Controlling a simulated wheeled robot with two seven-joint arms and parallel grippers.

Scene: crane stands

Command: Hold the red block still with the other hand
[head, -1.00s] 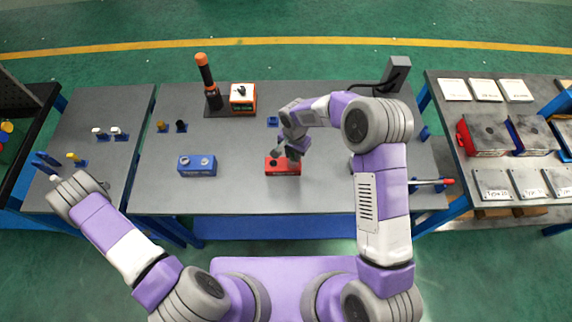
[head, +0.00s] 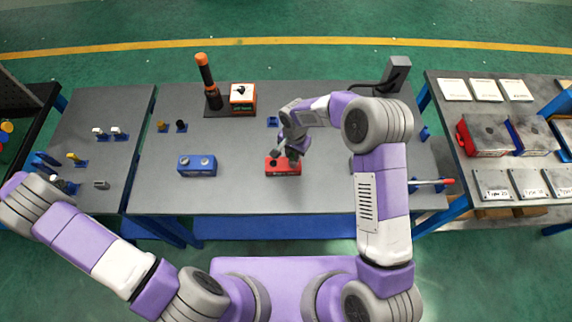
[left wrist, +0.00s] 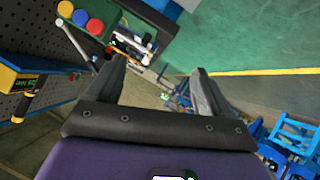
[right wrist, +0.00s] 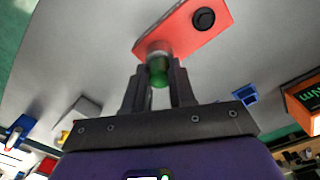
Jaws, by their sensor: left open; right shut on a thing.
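The red block (head: 283,168) lies on the middle table in the head view. It has a black round hole (right wrist: 203,19) on its face in the right wrist view. My right gripper (head: 284,153) is over the block's far side. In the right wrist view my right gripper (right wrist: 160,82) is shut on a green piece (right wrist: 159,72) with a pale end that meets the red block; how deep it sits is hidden. My left gripper (left wrist: 155,85) is open and empty in the left wrist view, far from the red block; its fingers are not clear in the head view.
A blue block (head: 197,165) with two round tops lies left of the red block. An orange-topped tool (head: 207,80) and an orange box (head: 243,98) stand at the back. Small stands are on the left table (head: 115,165). The table's front middle is clear.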

